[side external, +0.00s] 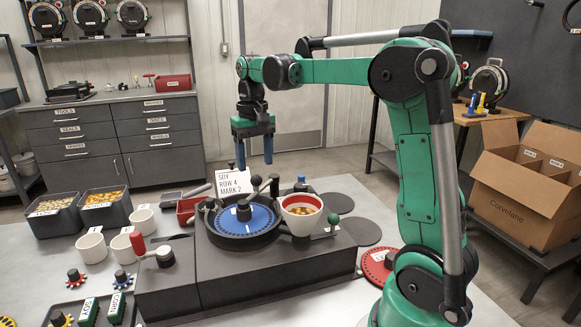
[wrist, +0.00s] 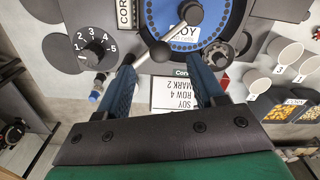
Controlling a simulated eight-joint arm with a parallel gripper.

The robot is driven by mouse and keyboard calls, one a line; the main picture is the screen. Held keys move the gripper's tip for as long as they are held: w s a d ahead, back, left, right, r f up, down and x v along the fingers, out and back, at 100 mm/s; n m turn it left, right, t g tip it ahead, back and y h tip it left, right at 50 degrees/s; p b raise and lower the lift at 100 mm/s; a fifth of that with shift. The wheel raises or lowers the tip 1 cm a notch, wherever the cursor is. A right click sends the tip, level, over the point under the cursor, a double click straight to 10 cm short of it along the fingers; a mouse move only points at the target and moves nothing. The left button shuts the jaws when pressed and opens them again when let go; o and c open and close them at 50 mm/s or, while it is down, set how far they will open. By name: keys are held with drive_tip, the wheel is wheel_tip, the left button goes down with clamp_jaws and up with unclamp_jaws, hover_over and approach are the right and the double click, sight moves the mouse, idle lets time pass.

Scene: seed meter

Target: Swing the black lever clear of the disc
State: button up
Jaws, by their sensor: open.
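The blue disc (side external: 240,220) sits in the black round housing of the seed meter. It also shows at the top of the wrist view (wrist: 222,15), with a "SOY" label on it. The black lever, with a ball knob (wrist: 190,12) and a metal rod, reaches over the disc's edge in the wrist view. In the side view a dark knob (side external: 256,181) rises behind the disc; its link to the lever is hard to tell. My gripper (side external: 254,166) is open and empty, above and behind the meter. In the wrist view its fingers (wrist: 163,72) appear either side of the lever's hub, not visibly touching it.
A white-and-red hopper cup (side external: 301,213) stands right of the disc. A "SOY ROW 4 MARK 2" card (side external: 233,179) stands behind. A red-handled crank (side external: 155,252) is at front left. White cups (side external: 92,247) and seed bins (side external: 105,206) stand left. A numbered dial (wrist: 92,52) lies left in the wrist view.

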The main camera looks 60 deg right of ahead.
sight(256, 176)
drive_tip(key=shift+f, duration=1.75)
clamp_jaws()
